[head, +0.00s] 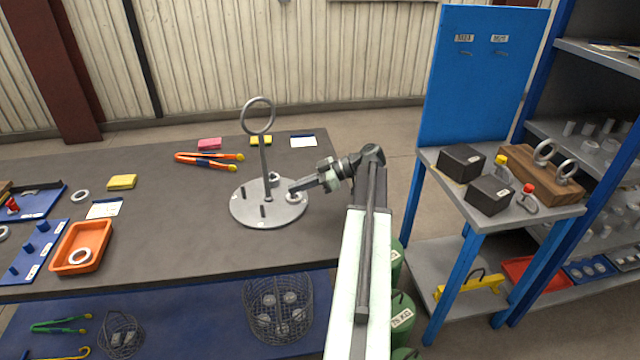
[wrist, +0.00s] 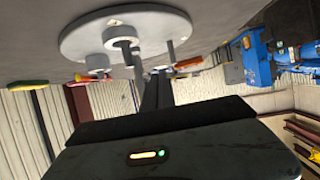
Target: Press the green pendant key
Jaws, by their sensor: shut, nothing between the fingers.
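I cannot make out a pendant or a green key in either view. My gripper (head: 293,188) is shut and empty. It reaches left over the right part of a round grey plate (head: 250,213) on the dark table. The plate has an upright post with a ring on top (head: 258,116), several short pegs and small grey rings. One grey ring (head: 294,198) lies on the plate right by my fingertips; I cannot tell whether they touch. In the wrist view the plate (wrist: 85,40) and the ring (wrist: 121,36) show beyond my dark fingers (wrist: 137,62).
An orange tray (head: 83,246) and blue boards lie at the table's left. Orange tongs (head: 210,160) and sponges lie behind the plate. A blue-framed stand (head: 440,160) at right holds black boxes and a wooden block with rings (head: 541,175). Green cylinders stand under my arm.

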